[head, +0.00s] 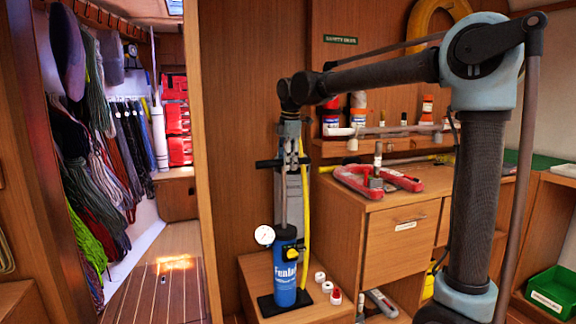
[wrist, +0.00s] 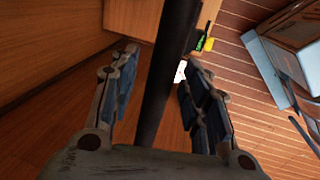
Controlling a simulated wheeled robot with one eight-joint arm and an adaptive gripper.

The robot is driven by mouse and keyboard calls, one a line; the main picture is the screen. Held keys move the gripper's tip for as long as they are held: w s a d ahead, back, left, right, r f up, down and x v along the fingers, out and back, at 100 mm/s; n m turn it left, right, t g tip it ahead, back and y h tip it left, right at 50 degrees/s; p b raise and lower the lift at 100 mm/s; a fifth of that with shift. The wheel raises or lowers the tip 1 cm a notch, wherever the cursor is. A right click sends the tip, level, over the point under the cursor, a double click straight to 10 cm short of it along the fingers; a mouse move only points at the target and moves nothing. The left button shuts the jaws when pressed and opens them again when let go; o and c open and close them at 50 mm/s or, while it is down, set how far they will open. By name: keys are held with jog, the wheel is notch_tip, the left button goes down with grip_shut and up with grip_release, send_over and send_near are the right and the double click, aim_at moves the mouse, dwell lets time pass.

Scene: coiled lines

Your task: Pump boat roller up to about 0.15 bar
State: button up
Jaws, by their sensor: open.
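The blue hand pump (head: 285,272) stands upright on a low wooden locker in the head view. Its black crossbar handle (head: 265,164) is raised high above the body on a rod. A round white gauge (head: 264,235) sits at the pump's left side. My gripper (head: 289,150) points down at the handle. In the wrist view the open fingers (wrist: 160,62) stand on either side of a dark bar (wrist: 168,75), apparently the handle, with visible gaps. I cannot identify the boat roller in these views.
A wooden cabinet (head: 390,245) with a red clamp-like tool (head: 372,182) on top stands right of the pump. Coiled lines (head: 90,200) hang at left. A green bin (head: 552,290) is at lower right. Floor is clear at left.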

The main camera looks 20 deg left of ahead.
jog(key=shift+w+a+f, duration=0.1)
jog(key=shift+f, duration=0.5)
grip_shut()
notch_tip(320, 180, down, 20)
jog(key=shift+f, duration=0.25)
dwell(0.3)
grip_release()
jog(key=shift+f, duration=0.1)
notch_tip(320, 180, up, 12)
jog(key=s+d, duration=0.1)
jog(key=shift+s+d, duration=0.2)
jog(key=shift+s, duration=0.2)
